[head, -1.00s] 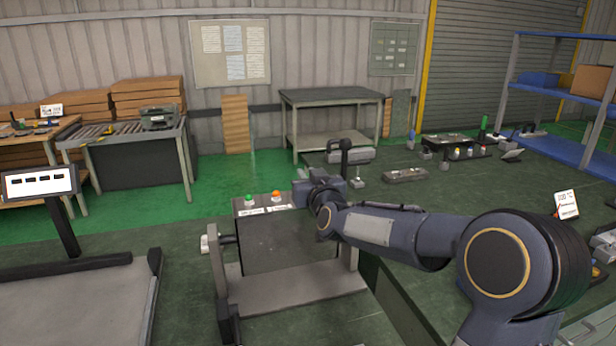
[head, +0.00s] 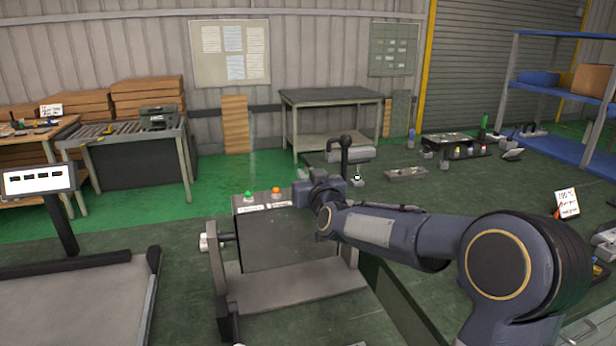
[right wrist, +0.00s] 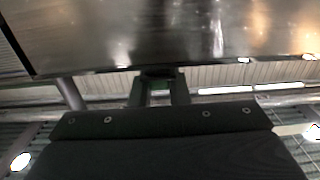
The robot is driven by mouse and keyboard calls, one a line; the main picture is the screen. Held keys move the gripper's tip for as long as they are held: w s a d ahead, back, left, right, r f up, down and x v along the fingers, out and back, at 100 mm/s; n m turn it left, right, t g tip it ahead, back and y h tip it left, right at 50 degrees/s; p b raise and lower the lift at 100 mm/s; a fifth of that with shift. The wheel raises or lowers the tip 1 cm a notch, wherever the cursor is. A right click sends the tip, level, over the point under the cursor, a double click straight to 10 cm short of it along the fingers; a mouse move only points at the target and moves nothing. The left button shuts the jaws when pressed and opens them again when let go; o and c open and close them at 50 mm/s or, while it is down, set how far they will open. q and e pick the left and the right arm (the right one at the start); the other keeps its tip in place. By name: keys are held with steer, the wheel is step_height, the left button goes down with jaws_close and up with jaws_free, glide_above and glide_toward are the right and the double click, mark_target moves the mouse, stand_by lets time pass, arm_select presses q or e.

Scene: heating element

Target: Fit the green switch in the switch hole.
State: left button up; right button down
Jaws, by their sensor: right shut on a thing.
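In the head view my right wrist (head: 322,192) is at the right end of the grey box (head: 285,240), and the fingers are hidden. The box top carries a green knob (head: 249,196) and an orange knob (head: 276,191) with white labels. I cannot make out the switch hole. My left gripper is out of view.
The box sits in a grey stand (head: 290,290) with a round knob (head: 207,242) at its left. A framed flat table (head: 80,300) with a display (head: 38,182) stands at left.

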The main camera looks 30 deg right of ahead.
steer(key=shift+f+b, duration=1.1)
steer(key=shift+f, duration=0.15)
steer(key=c, duration=1.3)
jaws_free()
steer(key=v, duration=0.7)
steer(key=shift+s+b, duration=0.35)
steer(key=shift+s, duration=0.05)
steer(key=shift+a, duration=0.15)
steer(key=s+a+f+g+y+p, duration=0.1)
steer(key=s+a+f+g, duration=0.3)
steer(key=s, duration=0.6)
steer(key=s+a+f+g+y+p, duration=0.1)
steer(key=s+a+f+g+y, duration=0.2)
steer(key=s, duration=0.7)
steer(key=s+a+f+n+g+y+p, duration=0.1)
steer(key=s+a+f+g+y+p, duration=0.1)
steer(key=s+a+f+g+y, duration=0.2)
steer(key=s+a+f, duration=0.3)
steer(key=s+a, duration=0.1)
steer(key=s, duration=0.2)
steer(key=shift+g, duration=0.3)
